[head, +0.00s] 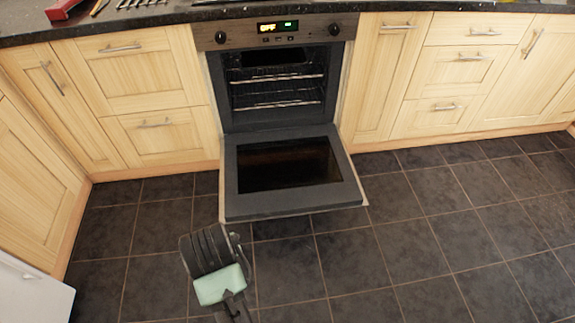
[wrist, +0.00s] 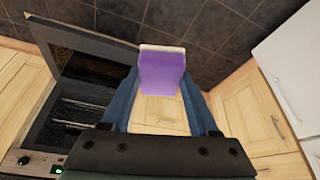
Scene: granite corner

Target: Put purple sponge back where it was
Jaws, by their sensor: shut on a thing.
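The purple sponge (wrist: 163,75) is between the two blue fingers of my gripper (wrist: 162,88) in the wrist view. Its purple face and a pale edge show. My gripper is shut on it. The fingers are mostly hidden there. The place the sponge came from cannot be told from these frames.
The oven (head: 275,90) has its door (head: 290,175) folded down, jutting over the tiled floor. Pale wooden cabinets and drawers (head: 155,135) line both sides. The dark countertop (head: 225,13) holds utensils at the back left. The floor (head: 450,240) at right is clear.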

